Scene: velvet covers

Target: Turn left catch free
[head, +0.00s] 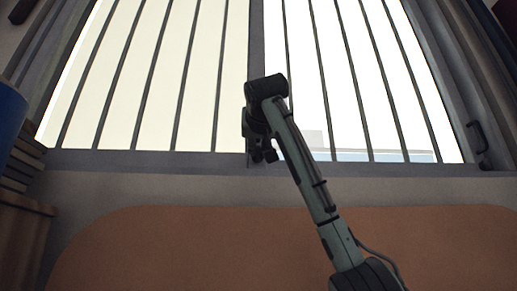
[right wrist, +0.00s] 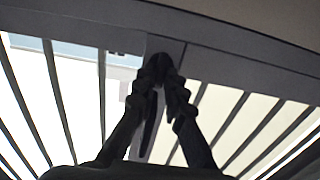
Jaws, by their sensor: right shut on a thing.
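The window has a left panel (head: 150,75) and a right panel (head: 350,75), both with dark bars and meeting at a grey middle post (head: 256,40). My right gripper (head: 263,156) is at the foot of this post, just above the bottom rail. In the right wrist view my right gripper (right wrist: 166,68) has its fingertips together against the post, shut on a small dark piece, apparently the left catch. A dark strip (right wrist: 150,128) shows between the fingers. The fingers hide most of the catch, so its angle cannot be told. My left gripper is not in view.
A dark handle (head: 478,138) is on the frame at the right. An orange-brown padded surface (head: 150,245) lies below the sill. A blue rounded object (head: 10,115) and stacked brown items (head: 20,165) stand at the left edge.

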